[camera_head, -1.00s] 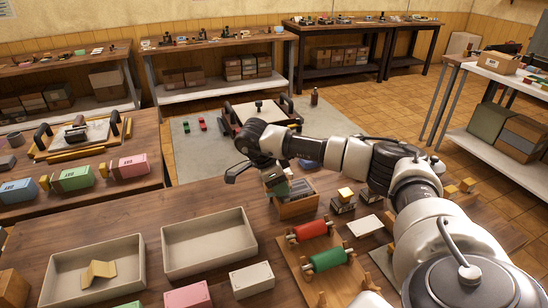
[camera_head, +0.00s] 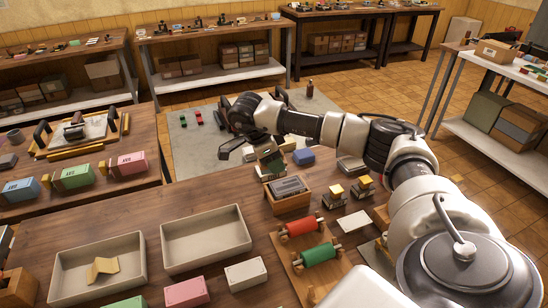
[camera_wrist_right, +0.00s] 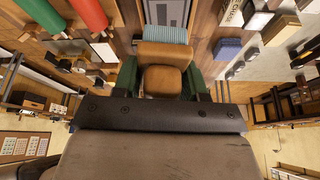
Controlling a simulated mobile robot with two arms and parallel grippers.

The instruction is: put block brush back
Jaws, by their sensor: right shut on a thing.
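My right gripper (camera_head: 270,162) is shut on the block brush, above the far part of the workbench. In the right wrist view the block brush (camera_wrist_right: 163,65) shows as a brown wooden body between the green fingers (camera_wrist_right: 160,80), with a teal striped part at its far end. In the head view the brush is small and mostly hidden by the gripper. A small wooden box (camera_head: 290,204) with grey pieces in it stands just nearer than the gripper. My left gripper is not in view.
Two beige trays (camera_head: 206,208) lie at the left; the nearer one holds a folded yellow piece (camera_head: 102,270). A wooden rack with red (camera_head: 301,226) and green (camera_head: 319,255) rollers stands nearer. A blue block (camera_head: 304,157) and small stamps (camera_head: 336,193) sit right of the gripper.

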